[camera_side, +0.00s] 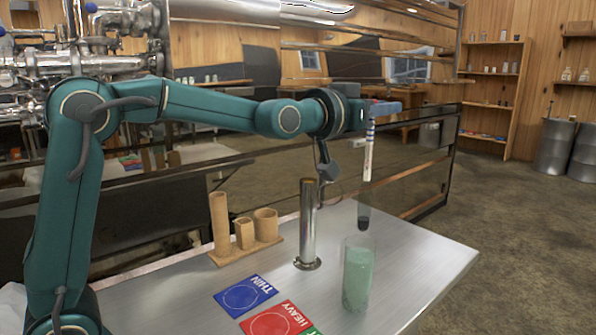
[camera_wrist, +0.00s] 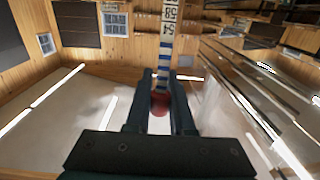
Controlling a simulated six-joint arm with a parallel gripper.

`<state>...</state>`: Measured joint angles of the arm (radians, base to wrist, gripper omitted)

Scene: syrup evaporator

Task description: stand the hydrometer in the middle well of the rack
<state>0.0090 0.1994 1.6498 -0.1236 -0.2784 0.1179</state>
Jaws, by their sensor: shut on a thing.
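My gripper (camera_side: 385,108) is shut on the top of the hydrometer (camera_side: 368,155), and the stem also shows between my fingers (camera_wrist: 160,100) in the wrist view (camera_wrist: 168,38). The hydrometer hangs about upright. It has a white stem with blue bands, a clear lower part and a dark bulb. The bulb shows just above the rim of a glass cylinder of green liquid (camera_side: 358,278) in the side view. The wooden rack (camera_side: 222,259) stands at the left, well away from my gripper. Its middle well (camera_side: 244,235) is the shortest, between a tall left well and a wider right one.
A tall metal cylinder (camera_side: 307,225) on a round foot stands between the rack and the glass cylinder. Blue THIN (camera_side: 245,292) and red HEAVY (camera_side: 275,323) cards lie flat at the front, with a green one partly cut off. The table's right side is clear.

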